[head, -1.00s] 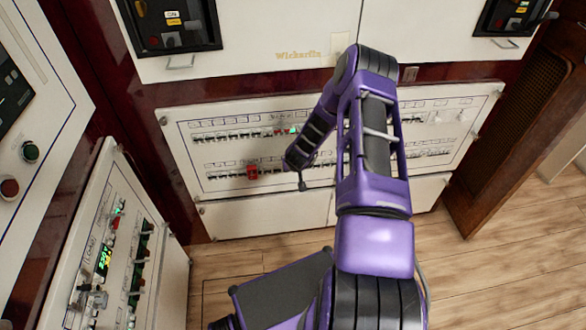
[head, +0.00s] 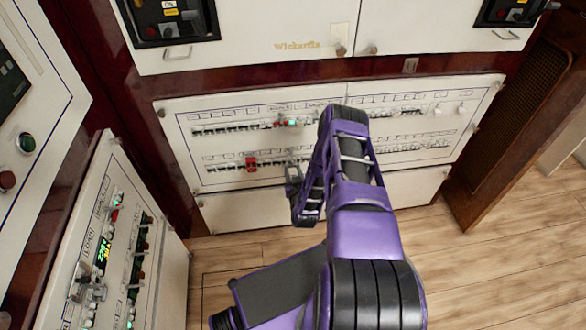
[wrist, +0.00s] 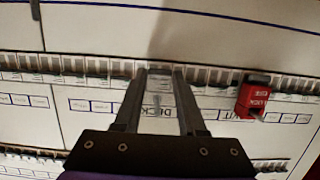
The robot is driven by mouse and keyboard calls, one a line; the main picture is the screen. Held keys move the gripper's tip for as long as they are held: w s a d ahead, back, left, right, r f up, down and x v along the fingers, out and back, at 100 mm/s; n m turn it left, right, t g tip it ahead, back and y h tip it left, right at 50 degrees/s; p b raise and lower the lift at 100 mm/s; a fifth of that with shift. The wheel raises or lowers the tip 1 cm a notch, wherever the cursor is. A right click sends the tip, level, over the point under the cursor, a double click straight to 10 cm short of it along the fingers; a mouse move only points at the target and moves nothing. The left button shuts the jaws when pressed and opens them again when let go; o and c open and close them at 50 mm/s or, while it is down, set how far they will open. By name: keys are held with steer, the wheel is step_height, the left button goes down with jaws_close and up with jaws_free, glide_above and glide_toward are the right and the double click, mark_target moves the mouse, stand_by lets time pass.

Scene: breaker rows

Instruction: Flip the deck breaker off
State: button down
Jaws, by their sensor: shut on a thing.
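The breaker panel (head: 330,112) is a white cabinet face with two rows of small breakers, low on the wall in the head view. My gripper (head: 291,166) is at its lower row, right of a red lock (head: 251,164). In the wrist view the panel is upside down. There my gripper (wrist: 160,73) has its two fingertips at the breaker row, on either side of the deck breaker (wrist: 161,78). A printed DECK label (wrist: 158,114) shows between the fingers. The lever is small and blurred, so I cannot tell its position.
The red lock (wrist: 253,97) sits on the same row, a short way right of my fingers in the wrist view. A side panel (head: 110,235) with switches and green displays stands at left. Upper cabinets (head: 255,40) overhang the panel. Wooden floor (head: 490,260) is clear at right.

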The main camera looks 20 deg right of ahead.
steer(key=shift+f+t+h, duration=0.3)
steer(key=shift+f+t, duration=0.2)
steer(key=shift+t, duration=0.4)
steer(key=shift+w, duration=0.1)
steer(key=shift+c, duration=2.4)
jaws_free()
